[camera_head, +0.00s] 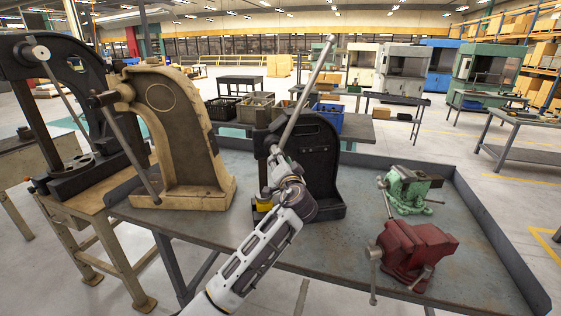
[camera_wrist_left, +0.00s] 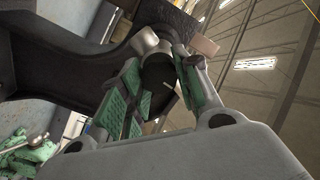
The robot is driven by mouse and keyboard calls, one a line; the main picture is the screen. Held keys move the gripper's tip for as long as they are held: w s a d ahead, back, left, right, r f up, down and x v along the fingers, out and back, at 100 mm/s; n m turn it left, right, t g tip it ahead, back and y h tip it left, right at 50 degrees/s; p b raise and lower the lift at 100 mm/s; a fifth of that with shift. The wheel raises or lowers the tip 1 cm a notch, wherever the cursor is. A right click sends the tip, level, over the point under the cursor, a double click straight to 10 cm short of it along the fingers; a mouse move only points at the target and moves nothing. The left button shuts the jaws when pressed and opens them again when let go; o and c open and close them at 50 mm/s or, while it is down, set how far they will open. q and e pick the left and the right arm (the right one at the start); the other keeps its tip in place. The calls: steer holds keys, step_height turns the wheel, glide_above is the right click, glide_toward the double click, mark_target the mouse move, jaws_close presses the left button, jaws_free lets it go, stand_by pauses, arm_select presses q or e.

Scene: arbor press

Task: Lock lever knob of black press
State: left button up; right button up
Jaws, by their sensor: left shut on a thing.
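The black press (camera_head: 318,150) stands on the grey table. Its long silver lever bar (camera_head: 308,90) slants up to the right from the hub on its left side. My left gripper (camera_head: 276,156) is at this hub, in front of the press. In the left wrist view the green-padded fingers (camera_wrist_left: 160,62) are closed around a dark lock lever knob (camera_wrist_left: 157,73), beside a silver hub (camera_wrist_left: 147,40). The fingers partly hide the knob, and in the head view my gripper covers it. My right gripper is not in view.
A beige press (camera_head: 180,135) with its own lever stands to the left, and a larger black press (camera_head: 70,110) is beyond it. A green vise (camera_head: 410,188) and a red vise (camera_head: 412,250) sit on the right. The table's front middle is clear apart from my arm.

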arm_select(q)
steer(key=shift+f+m+p, duration=0.1)
steer(key=shift+m+p, duration=1)
steer(key=shift+m, duration=3.6)
steer(key=o, duration=1)
steer(key=shift+d, duration=0.1)
steer(key=s+d, duration=0.2)
steer(key=s, duration=0.9)
steer(key=shift+s+d, duration=0.15)
steer(key=shift+s, duration=0.25)
